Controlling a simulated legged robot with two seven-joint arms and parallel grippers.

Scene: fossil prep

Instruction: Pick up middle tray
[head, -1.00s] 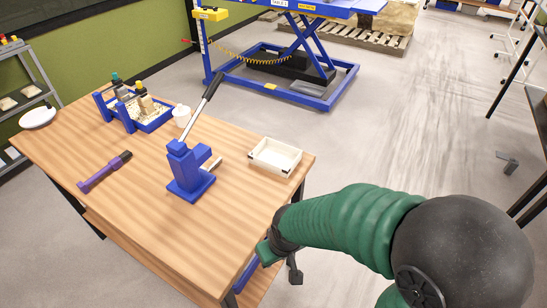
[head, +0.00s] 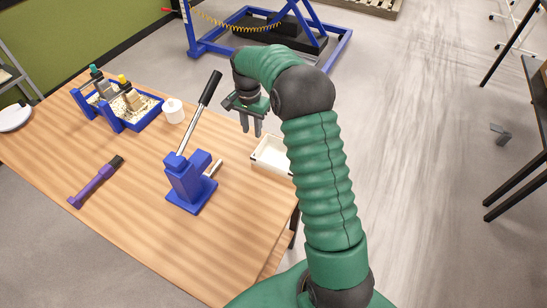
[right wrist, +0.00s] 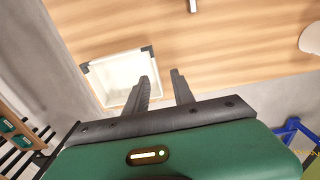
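A white, shallow, open tray with dark corners (head: 268,160) sits at the right edge of the wooden table. It looks empty. In the right wrist view the tray (right wrist: 108,80) lies just beyond and to the left of the fingers, partly covered by one finger. My right gripper (head: 251,132) hangs above the tray's far left side, fingers pointing down. It is open and empty, with a gap between the fingers in the right wrist view (right wrist: 162,80). My arm hides the tray's right end in the head view. My left gripper is out of view.
Left of the tray stands a blue press (head: 187,185) with a raised lever. A purple-handled tool (head: 95,183) and a white plate (head: 14,117) lie further left. The table's front is clear.

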